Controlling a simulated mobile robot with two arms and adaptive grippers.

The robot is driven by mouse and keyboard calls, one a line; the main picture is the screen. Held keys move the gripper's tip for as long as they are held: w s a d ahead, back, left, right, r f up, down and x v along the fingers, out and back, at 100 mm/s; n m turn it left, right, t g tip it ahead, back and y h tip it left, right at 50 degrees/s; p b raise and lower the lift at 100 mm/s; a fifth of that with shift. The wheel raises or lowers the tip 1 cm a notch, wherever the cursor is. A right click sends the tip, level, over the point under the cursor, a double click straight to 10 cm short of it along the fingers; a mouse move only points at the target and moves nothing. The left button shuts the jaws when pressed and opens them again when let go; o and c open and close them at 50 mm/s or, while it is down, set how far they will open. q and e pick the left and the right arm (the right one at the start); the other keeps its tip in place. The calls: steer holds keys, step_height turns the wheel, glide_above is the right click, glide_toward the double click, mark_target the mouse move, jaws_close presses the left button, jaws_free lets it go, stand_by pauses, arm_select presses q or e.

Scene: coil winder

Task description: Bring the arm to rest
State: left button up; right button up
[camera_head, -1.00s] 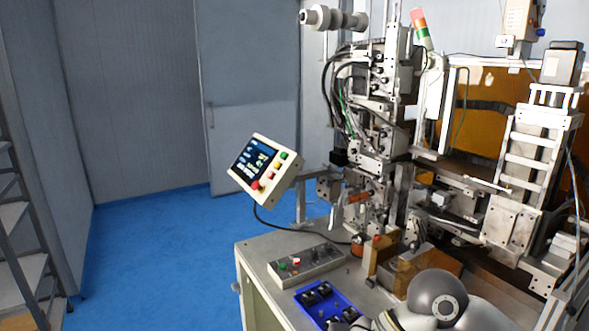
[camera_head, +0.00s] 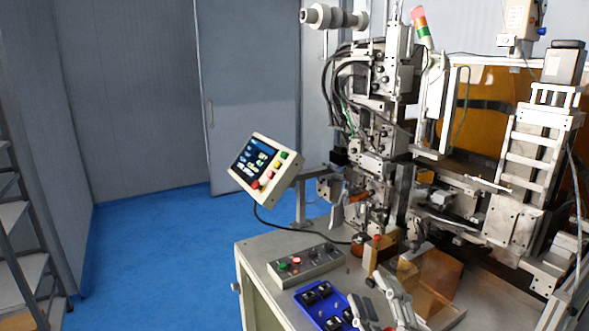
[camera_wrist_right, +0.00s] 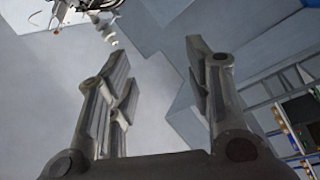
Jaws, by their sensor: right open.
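My right gripper (camera_head: 374,300) shows at the bottom of the head view, over the front of the machine table, close beside the blue tray. Its fingers point upward in the picture and stand apart. In the right wrist view my right gripper (camera_wrist_right: 157,62) is open, with nothing between its fingers. That view looks past the fingers at grey surfaces, with part of the machine small at the top left. My left gripper is not in view.
The blue tray (camera_head: 312,318) holds several black parts on the table. A control box (camera_head: 303,262) lies behind it. A tilted touch panel (camera_head: 262,165) stands left. Blue floor is clear.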

steer(key=s+d+f+m+g+h, duration=0.1)
steer(key=s+d+f+m+g, duration=0.1)
steer(key=f, duration=0.6)
steer(key=s+d+f+m+g+h, duration=0.1)
steer(key=s+f+m+g, duration=0.3)
steer(key=f, duration=0.4)
steer(key=s+d+f+m+g+h, duration=0.2)
steer(key=s+d+f+m+g, duration=0.1)
steer(key=s+f, duration=0.4)
steer(key=shift+d+f+g, duration=0.45)
steer(key=shift+g, duration=0.65)
steer(key=s+f+m+g, duration=0.2)
steer(key=s+f+g, duration=0.3)
steer(key=s, duration=0.5)
steer(key=s+f+g+b, duration=0.1)
steer(key=s+f+b, duration=0.15)
steer(key=f, duration=1.55)
steer(key=s+f+b, duration=0.1)
steer(key=f+b, duration=0.3)
steer(key=f, duration=1.3)
steer(key=s+d+f+g+b, duration=0.1)
steer(key=s+d+f+b, duration=0.1)
steer(key=s+f, duration=1.4)
step_height(320, 180, down, 2)
steer(key=shift+d+f+g+b, duration=0.1)
steer(key=shift+d+g+b, duration=0.25)
steer(key=shift+b, duration=0.4)
